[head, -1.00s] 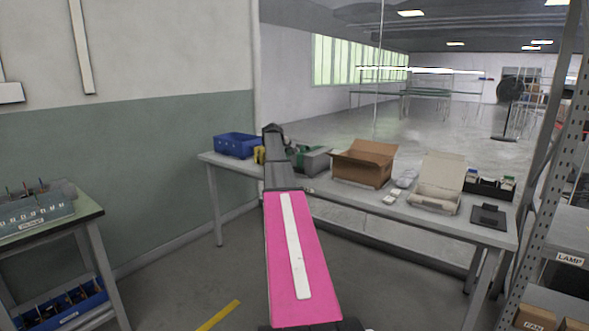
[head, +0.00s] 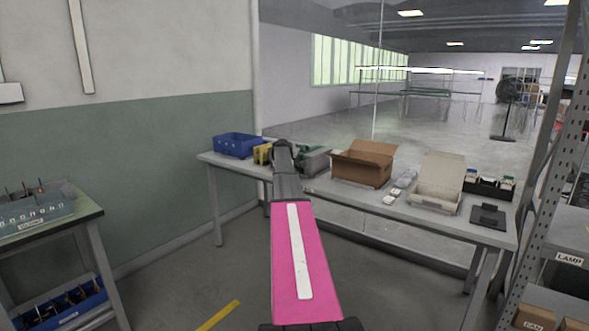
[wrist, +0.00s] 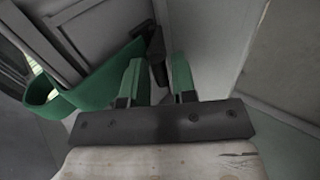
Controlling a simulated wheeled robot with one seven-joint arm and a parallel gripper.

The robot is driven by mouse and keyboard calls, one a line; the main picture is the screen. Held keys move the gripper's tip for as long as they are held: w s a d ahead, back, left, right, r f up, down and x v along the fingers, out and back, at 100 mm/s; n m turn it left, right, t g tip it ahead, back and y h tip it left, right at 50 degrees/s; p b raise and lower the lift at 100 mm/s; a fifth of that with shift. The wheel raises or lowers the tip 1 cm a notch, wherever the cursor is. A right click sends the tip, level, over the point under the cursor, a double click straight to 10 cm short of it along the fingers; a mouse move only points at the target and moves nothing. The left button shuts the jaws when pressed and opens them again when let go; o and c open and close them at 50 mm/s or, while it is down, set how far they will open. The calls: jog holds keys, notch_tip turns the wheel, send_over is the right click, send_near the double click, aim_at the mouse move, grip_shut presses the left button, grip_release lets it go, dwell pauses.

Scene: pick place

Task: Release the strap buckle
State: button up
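A grey case (head: 317,160) with a green strap stands on the far table, partly hidden by my arm in the head view. In the wrist view the green strap (wrist: 90,92) curves around the left and leads to a dark buckle (wrist: 154,42). My gripper (wrist: 156,68) has its two green-tipped fingers apart, just below the buckle in the picture. The buckle's lower dark part shows in the gap between the fingertips. I cannot tell whether the fingers touch it. In the head view the fingers are hidden behind my arm.
On the table (head: 340,191), a blue bin (head: 236,145) and a yellow object (head: 262,154) stand left of the case. An open cardboard box (head: 362,168) stands close on its right. A beige box (head: 436,190) and a dark tray (head: 490,187) are farther right.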

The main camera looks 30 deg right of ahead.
grip_shut()
jog(key=shift+a, duration=0.1)
jog(key=shift+s+a+f+h, duration=0.25)
jog(key=shift+f+h, duration=0.05)
jog(key=shift+h, duration=0.5)
jog(key=shift+s+a+f+t+h, duration=0.1)
jog(key=shift+a+f+t+h, duration=0.2)
jog(key=shift+h, duration=0.2)
jog(key=shift+a+f+t+h, duration=0.1)
jog(key=shift+f+t+h, duration=0.1)
jog(key=shift+t+h, duration=0.25)
jog(key=h, duration=0.1)
jog(key=f+t+h, duration=0.1)
jog(key=h, duration=0.1)
jog(key=shift+a+f, duration=0.2)
jog(key=shift+f+t+h, duration=0.3)
jog(key=shift+f+h, duration=0.05)
jog(key=shift+h, duration=0.4)
jog(key=shift+f+t+h, duration=0.25)
jog(key=shift+f+h, duration=0.05)
jog(key=shift+h, duration=0.4)
